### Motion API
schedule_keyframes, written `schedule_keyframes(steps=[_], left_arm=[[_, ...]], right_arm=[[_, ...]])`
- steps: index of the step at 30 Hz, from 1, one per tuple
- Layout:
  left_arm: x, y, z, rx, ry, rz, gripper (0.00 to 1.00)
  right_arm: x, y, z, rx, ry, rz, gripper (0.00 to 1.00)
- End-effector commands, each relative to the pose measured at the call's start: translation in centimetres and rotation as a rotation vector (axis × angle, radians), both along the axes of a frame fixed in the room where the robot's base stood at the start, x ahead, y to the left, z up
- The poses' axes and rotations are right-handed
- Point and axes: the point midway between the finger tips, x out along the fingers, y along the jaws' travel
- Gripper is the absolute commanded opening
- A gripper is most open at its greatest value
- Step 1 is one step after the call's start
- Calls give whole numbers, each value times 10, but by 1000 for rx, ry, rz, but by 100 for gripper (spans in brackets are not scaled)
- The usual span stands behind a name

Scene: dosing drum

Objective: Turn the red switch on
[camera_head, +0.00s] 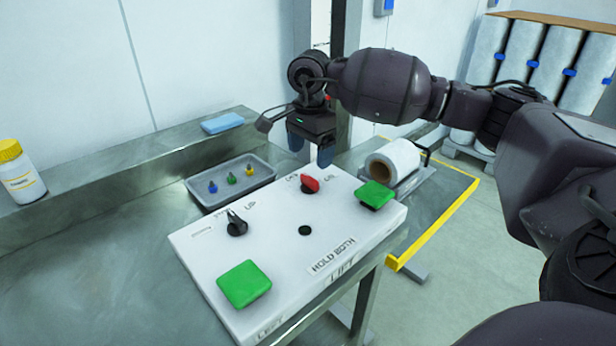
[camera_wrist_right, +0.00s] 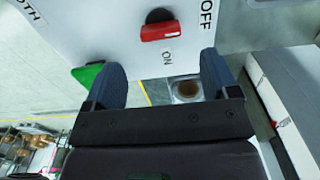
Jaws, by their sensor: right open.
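The red switch (camera_head: 310,184) sits on the white control panel (camera_head: 275,235), towards its back edge, with small labels on both sides. In the right wrist view the red switch (camera_wrist_right: 160,31) lies beyond my fingertips, with "ON" and "OFF" printed beside it. I cannot tell for sure which label it points at. My right gripper (camera_head: 311,149) is open and empty, behind and above the red switch, apart from it. Its two fingers (camera_wrist_right: 162,78) also show in the right wrist view, spread with a wide gap. My left gripper is not in view.
The panel also carries a black switch (camera_head: 236,224), a near green button (camera_head: 243,284) and a far green button (camera_head: 375,194). A grey tray (camera_head: 207,198) with small coloured pieces stands behind it. A white roll (camera_head: 394,160) lies to the right. A bottle (camera_head: 20,172) stands far left.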

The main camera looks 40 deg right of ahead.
Motion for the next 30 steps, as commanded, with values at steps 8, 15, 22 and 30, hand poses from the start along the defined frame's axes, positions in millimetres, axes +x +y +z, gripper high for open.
schedule_keyframes(steps=[8,15,22,30], left_arm=[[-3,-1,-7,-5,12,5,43],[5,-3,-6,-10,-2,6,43],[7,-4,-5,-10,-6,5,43],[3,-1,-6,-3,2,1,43]], right_arm=[[-1,1,-49,3,6,1,81],[0,1,-67,2,3,0,81],[0,1,-69,2,1,0,81],[0,1,-69,2,1,0,56]])
